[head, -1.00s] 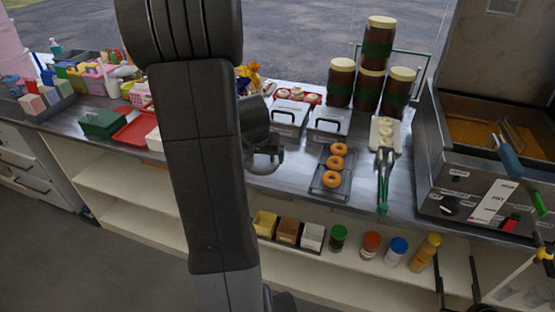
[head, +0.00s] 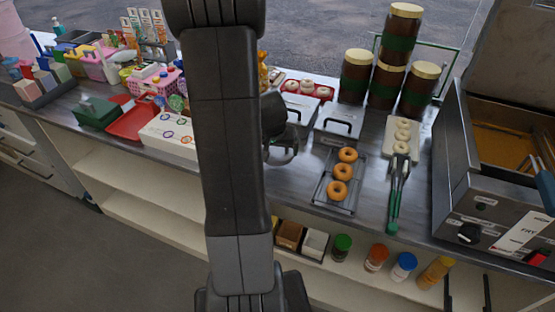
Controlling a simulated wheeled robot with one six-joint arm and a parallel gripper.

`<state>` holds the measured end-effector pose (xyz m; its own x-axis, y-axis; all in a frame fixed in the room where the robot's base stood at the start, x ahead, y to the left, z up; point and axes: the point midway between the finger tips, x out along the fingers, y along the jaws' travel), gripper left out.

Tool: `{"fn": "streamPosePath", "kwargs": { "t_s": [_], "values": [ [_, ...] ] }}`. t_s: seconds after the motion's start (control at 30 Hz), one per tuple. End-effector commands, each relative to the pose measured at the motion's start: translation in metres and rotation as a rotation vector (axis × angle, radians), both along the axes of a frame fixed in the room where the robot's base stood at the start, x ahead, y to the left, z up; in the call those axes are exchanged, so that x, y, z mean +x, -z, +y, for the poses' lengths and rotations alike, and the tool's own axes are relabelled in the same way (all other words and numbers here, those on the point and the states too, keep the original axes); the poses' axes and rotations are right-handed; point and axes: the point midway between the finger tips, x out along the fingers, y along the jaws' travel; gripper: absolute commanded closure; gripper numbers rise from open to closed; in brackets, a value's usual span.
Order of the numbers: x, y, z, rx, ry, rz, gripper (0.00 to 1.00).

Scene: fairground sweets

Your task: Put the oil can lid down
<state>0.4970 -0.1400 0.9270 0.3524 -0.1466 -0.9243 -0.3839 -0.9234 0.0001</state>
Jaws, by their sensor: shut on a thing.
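My arm stands upright across the middle of the head view and covers most of my gripper (head: 273,118). Only a dark part of the wrist and a grey curved edge show to the right of the arm, above the counter. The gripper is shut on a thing. The grey rounded piece (head: 283,152) at its lower end looks like the oil can lid, but it is small and partly hidden. I cannot tell whether it touches the counter. No oil can is plainly seen.
Right of my gripper are a rack of doughnuts (head: 340,182), lidded steel bins (head: 338,127), stacked brown jars (head: 388,75), green tongs (head: 397,190) and a fryer (head: 480,200). Left of the arm are a white box (head: 170,137) and a red tray (head: 131,122). Bare counter (head: 285,182) shows below the gripper.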

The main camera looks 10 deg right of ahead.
Motion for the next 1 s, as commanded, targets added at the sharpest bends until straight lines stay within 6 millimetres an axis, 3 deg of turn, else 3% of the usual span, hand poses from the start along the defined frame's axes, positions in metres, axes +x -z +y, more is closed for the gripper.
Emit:
{"fn": "streamPosePath", "kwargs": {
  "t_s": [0.37, 0.83, 0.87, 1.0],
  "values": [
    [-0.001, 0.048, 0.0, 0.0, -0.001, 0.002, 0.27],
    [0.0, 0.055, 0.0, 0.0, 0.0, -0.001, 0.27],
    [0.0, 0.053, 0.0, 0.0, 0.0, -0.001, 0.01],
    [0.0, 0.053, 0.0, 0.0, 0.0, -0.001, 0.0]
  ]
}}
